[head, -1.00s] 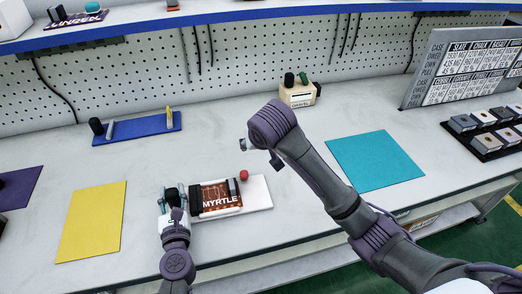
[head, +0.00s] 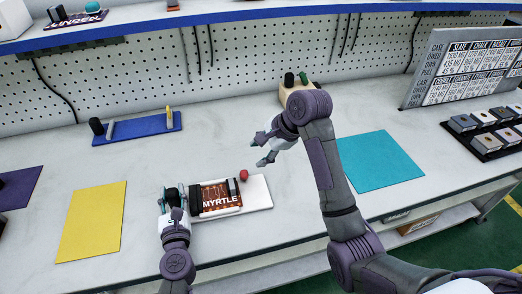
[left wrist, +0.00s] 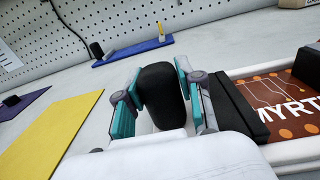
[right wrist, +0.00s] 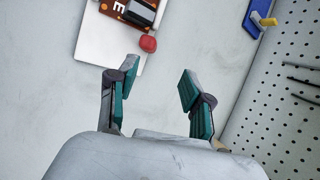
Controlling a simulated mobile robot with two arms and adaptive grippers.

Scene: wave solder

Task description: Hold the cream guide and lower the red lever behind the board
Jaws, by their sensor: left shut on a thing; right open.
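A brown board marked MYRTLE (head: 220,194) sits on a cream guide (head: 260,192) at the front of the bench. A red ball-topped lever (head: 244,175) stands behind the board; the ball also shows in the right wrist view (right wrist: 148,43). My left gripper (head: 173,194) is shut on a black rounded handle (left wrist: 162,95) at the guide's left end. My right gripper (head: 262,150) is open and empty, behind and right of the red ball and apart from it. In the right wrist view, the ball lies beyond the open fingers (right wrist: 150,85).
A yellow mat (head: 92,220) lies left of the guide and a teal mat (head: 380,160) lies right. A blue tray (head: 137,129) and a wooden block (head: 290,92) stand near the pegboard. A black tray of blocks (head: 485,150) sits far right.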

